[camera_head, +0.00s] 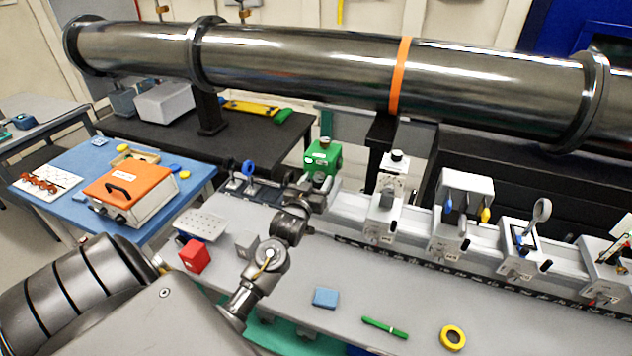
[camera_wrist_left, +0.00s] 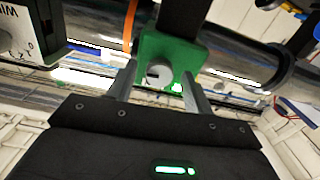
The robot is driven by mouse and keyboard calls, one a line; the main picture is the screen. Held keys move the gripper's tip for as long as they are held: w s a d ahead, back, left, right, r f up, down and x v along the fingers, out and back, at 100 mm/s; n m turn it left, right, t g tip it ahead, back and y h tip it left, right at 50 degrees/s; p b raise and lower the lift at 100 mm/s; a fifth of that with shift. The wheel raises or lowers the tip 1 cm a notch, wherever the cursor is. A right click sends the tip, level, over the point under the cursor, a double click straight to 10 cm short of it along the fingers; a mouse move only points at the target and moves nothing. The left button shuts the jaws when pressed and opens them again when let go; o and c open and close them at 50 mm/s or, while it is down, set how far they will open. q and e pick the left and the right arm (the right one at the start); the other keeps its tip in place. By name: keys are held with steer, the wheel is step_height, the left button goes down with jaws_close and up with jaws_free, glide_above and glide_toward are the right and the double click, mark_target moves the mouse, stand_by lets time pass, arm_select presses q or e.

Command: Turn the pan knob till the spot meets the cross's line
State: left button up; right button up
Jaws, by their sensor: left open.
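A green mount (camera_head: 322,160) with a small brass-coloured knob on top stands at the left end of the rail. In the left wrist view the green mount (camera_wrist_left: 174,50) is straight ahead and carries a round pale grey knob (camera_wrist_left: 158,75). My left gripper (camera_head: 316,188) is close in front of the mount. Its fingers are open, one on each side of the knob in the wrist view (camera_wrist_left: 161,76); I cannot tell whether they touch it. I cannot make out the spot or the cross. My right gripper is out of view.
Several optical mounts, including a grey one (camera_head: 383,205), stand along the rail. A long metal beam pipe (camera_head: 300,62) runs behind. A red block (camera_head: 195,256), a blue block (camera_head: 325,297), a green marker (camera_head: 384,327) and a yellow ring (camera_head: 452,337) lie on the bench.

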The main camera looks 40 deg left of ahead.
arm_select(q)
steer(key=shift+s, duration=0.1)
steer(key=shift+s+d+f, duration=0.15)
steer(key=shift+s+d, duration=0.05)
steer(key=shift+s, duration=0.15)
steer(key=b+v, duration=0.3)
steer(key=v, duration=0.7)
steer(key=shift+b, duration=0.35)
steer(key=shift+w, duration=0.1)
